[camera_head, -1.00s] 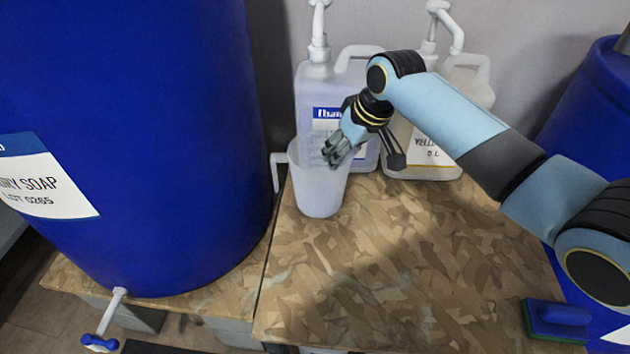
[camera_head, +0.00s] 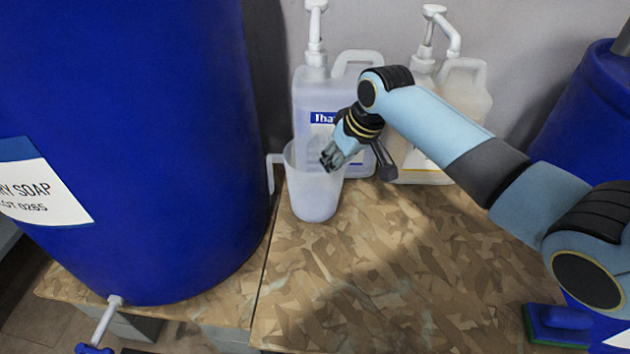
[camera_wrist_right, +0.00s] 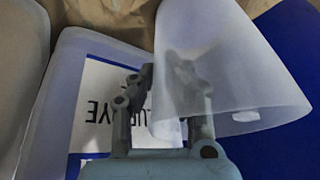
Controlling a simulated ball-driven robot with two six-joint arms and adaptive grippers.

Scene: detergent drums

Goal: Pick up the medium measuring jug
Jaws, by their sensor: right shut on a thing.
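The translucent measuring jug (camera_head: 312,200) is at the back left of the wooden board, upright, with its handle to the left. Whether its base touches the board is hard to tell. My right gripper (camera_head: 331,158) is shut on the jug's wall at the rim, on its right side. In the right wrist view the jug (camera_wrist_right: 225,60) fills the upper right, with its wall between the fingers of my right gripper (camera_wrist_right: 168,88). My left gripper is not in view.
A pump bottle (camera_head: 308,95) stands close behind the jug, and a second pump bottle (camera_head: 465,95) is right of it. A large blue drum (camera_head: 150,130) is at the left. A blue-green brush or sponge (camera_head: 558,320) lies front right. The board's middle (camera_head: 340,290) is clear.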

